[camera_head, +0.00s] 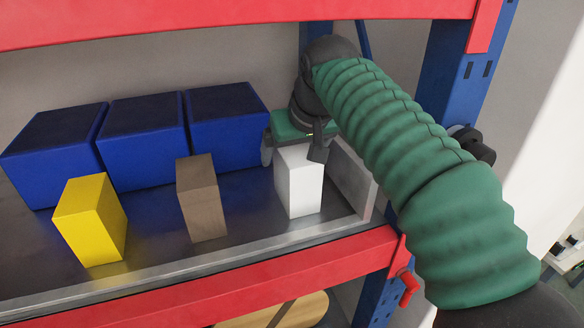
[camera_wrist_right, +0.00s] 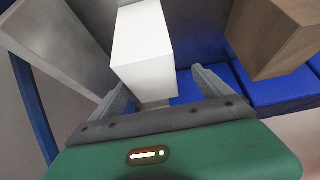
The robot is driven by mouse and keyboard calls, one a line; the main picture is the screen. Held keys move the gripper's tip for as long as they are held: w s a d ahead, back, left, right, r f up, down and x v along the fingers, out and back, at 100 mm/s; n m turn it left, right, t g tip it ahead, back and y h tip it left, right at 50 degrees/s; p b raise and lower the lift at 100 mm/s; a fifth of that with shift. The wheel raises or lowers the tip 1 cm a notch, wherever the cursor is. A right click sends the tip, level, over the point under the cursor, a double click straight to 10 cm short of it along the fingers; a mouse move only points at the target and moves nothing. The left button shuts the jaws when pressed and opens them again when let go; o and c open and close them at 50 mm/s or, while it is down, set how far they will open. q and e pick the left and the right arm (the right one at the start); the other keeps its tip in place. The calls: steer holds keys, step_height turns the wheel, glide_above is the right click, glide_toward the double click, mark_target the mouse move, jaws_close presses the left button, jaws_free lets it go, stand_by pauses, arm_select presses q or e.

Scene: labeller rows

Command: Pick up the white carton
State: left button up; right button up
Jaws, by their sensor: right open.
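The white carton (camera_head: 299,187) stands upright on the metal shelf, at the right end of the front row. My right gripper (camera_head: 293,154) is over its top, with one finger at the left and one at the right. In the right wrist view the white carton (camera_wrist_right: 143,50) lies ahead of the two spread fingers of the gripper (camera_wrist_right: 164,90). The jaws are open and not closed on it. Whether a finger touches the carton I cannot tell. My left gripper is not in view.
A brown carton (camera_head: 198,198) and a yellow carton (camera_head: 91,222) stand to the left on the shelf. Blue bins (camera_head: 143,140) line the back. A low side wall (camera_head: 352,178) is close on the right. Red beams (camera_head: 200,285) run below and above the shelf opening.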

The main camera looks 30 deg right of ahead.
steer(key=w+f, duration=0.1)
steer(key=w+d+f+p, duration=0.1)
steer(key=w+d+f, duration=0.1)
steer(key=f, duration=0.1)
steer(key=shift+w, duration=0.1)
steer(key=shift+s+d+f, duration=0.1)
steer(key=shift+s+d, duration=0.25)
steer(key=shift+s, duration=0.5)
steer(key=shift+c, duration=0.3)
steer(key=shift+s+a+r, duration=0.1)
steer(key=shift+a+r, duration=0.1)
steer(key=shift+a, duration=0.15)
steer(key=shift+c, duration=1.1)
steer(key=shift+a, duration=0.25)
steer(key=shift+c, duration=1.1)
steer(key=shift+w+a+f, duration=0.1)
steer(key=shift+w+a, duration=0.25)
steer(key=shift+w, duration=0.2)
steer(key=c, duration=0.7)
steer(key=shift+s+d, duration=0.1)
steer(key=shift+d, duration=0.1)
steer(key=c, duration=0.5)
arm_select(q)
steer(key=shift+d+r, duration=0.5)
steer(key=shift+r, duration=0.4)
arm_select(e)
steer(key=shift+s+d, duration=0.1)
steer(key=shift+d, duration=0.15)
steer(key=shift+c, duration=0.9)
